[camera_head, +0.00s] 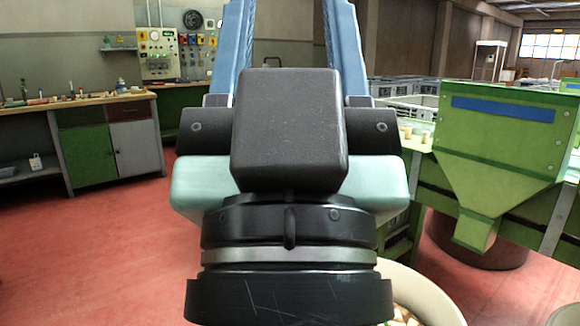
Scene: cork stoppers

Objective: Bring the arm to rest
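My gripper (288,30) fills the middle of the head view, close to the camera. Its black wrist flange is at the bottom, with a pale teal body and a dark block above it. Two blue fingers point up and away, wide apart, with bare wall showing between them. The fingertips run out of the top of the frame. Nothing is seen between the visible parts of the fingers. The rest of my arm is not in view.
A cream round tub (440,298) with corks stands low behind my gripper. A green hopper machine (505,135) stands at right. A workbench (88,145) with small items and a control panel (160,53) are at left. Red floor (110,255) at left is clear.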

